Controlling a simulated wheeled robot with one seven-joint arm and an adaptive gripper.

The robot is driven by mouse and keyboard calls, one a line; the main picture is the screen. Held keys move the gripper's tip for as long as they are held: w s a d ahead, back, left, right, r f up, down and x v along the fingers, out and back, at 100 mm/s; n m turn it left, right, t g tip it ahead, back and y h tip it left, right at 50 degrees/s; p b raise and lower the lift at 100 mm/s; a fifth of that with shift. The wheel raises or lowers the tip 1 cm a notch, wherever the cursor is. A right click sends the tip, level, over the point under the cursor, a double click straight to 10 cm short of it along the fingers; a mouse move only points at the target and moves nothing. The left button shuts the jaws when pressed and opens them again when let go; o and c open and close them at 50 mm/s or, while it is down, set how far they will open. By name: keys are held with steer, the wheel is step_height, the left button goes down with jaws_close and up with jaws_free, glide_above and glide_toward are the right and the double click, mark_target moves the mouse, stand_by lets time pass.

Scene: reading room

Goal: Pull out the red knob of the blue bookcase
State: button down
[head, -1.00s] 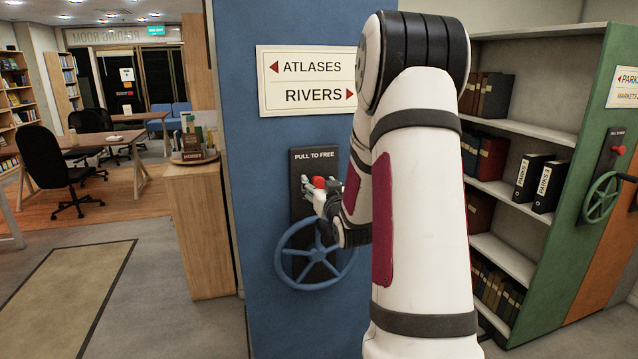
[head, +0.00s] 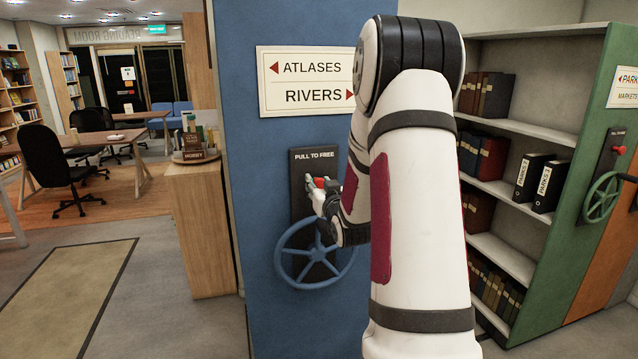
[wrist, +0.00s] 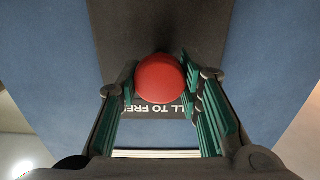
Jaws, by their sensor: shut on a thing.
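The blue bookcase (head: 250,220) has a black plate (head: 298,170) reading "PULL TO FREE" on its end panel. The red knob (head: 319,183) sticks out from this plate above a blue handwheel (head: 284,265). In the wrist view the round red knob (wrist: 160,78) sits between the fingers. My gripper (head: 322,186) is shut on the knob, with green-padded fingers on both sides of it. In the head view the fingers partly cover the knob. How far the knob stands out from the plate is hard to tell.
A white sign (head: 305,80) reading "ATLASES" and "RIVERS" is above the plate. A wooden cabinet (head: 200,230) stands left of the bookcase. To the right are open shelves (head: 510,190) and a green bookcase end (head: 560,270) with its own handwheel (head: 602,198).

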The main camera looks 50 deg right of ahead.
steer(key=shift+v, duration=0.8)
steer(key=c, duration=1.1)
jaws_free()
steer(key=shift+v, duration=3.8)
